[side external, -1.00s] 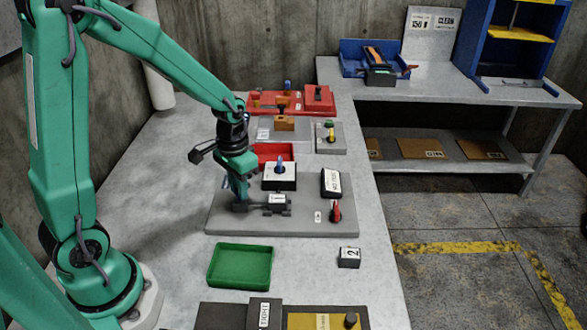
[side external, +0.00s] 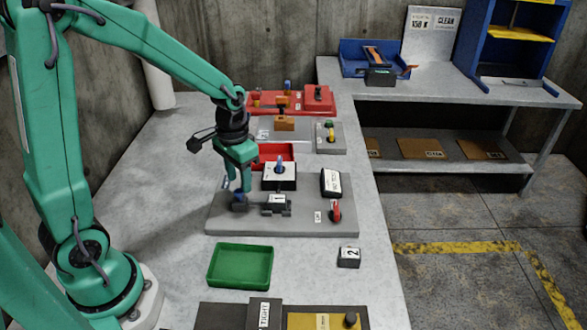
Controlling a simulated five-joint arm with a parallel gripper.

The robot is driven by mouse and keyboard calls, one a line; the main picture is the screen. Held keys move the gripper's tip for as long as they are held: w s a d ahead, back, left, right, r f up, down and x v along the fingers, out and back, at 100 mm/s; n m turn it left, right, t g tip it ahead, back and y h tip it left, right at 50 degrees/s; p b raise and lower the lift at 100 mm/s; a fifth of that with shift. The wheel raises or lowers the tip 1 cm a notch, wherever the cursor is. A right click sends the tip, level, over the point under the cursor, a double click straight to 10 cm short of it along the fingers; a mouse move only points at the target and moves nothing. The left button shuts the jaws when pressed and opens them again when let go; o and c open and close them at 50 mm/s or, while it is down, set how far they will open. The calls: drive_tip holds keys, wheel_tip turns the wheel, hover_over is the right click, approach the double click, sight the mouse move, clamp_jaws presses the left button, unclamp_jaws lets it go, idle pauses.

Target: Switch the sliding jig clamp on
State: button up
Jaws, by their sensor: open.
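The grey jig plate (side external: 300,222) lies flat on the table in the middle of the side view. On its left part sits a small dark piece with a blue top (side external: 239,198), beside a dark block labelled 1 (side external: 276,202). A red lever (side external: 336,211) stands near the plate's right edge. A white-topped box with a blue knob (side external: 280,175) stands at the plate's back. My gripper (side external: 236,188) is open, pointing down at the blue-topped piece, with fingers around or just above it. I cannot tell whether they touch it, nor which part is the clamp's switch.
A black-and-white labelled block (side external: 331,182) stands on the plate's back right. A green tray (side external: 241,265) and a block labelled 2 (side external: 348,257) lie in front. A red tray (side external: 274,152), a grey switch box (side external: 330,139) and a red unit (side external: 291,100) stand behind.

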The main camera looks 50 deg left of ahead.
sight(239, 193)
wheel_tip(239, 193, up, 5)
drive_tip(key=shift+f, duration=0.1)
idle(0.6)
drive_tip(key=s+d+r+t, duration=0.4)
drive_tip(key=s+r+t, duration=0.1)
drive_tip(key=s+r, duration=0.5)
drive_tip(key=shift+s+t, duration=0.3)
drive_tip(key=shift+s, duration=0.6)
idle(0.6)
